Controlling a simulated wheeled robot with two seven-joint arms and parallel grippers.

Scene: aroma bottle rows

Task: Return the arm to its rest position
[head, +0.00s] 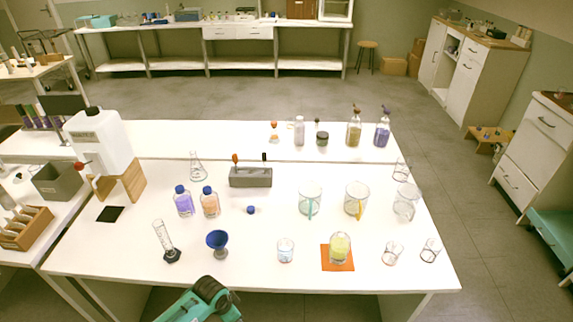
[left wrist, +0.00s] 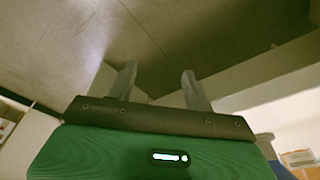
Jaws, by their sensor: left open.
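My left gripper (left wrist: 157,86) shows in the left wrist view with its two grey fingers apart and nothing between them. Grey floor and a pale table-like edge lie beyond the fingers. In the head view only a teal and black part of my arm shows at the bottom edge, in front of the white table (head: 105,262); the fingers are not visible there. My right gripper is in neither view.
A grey rack (head: 251,178) stands behind.

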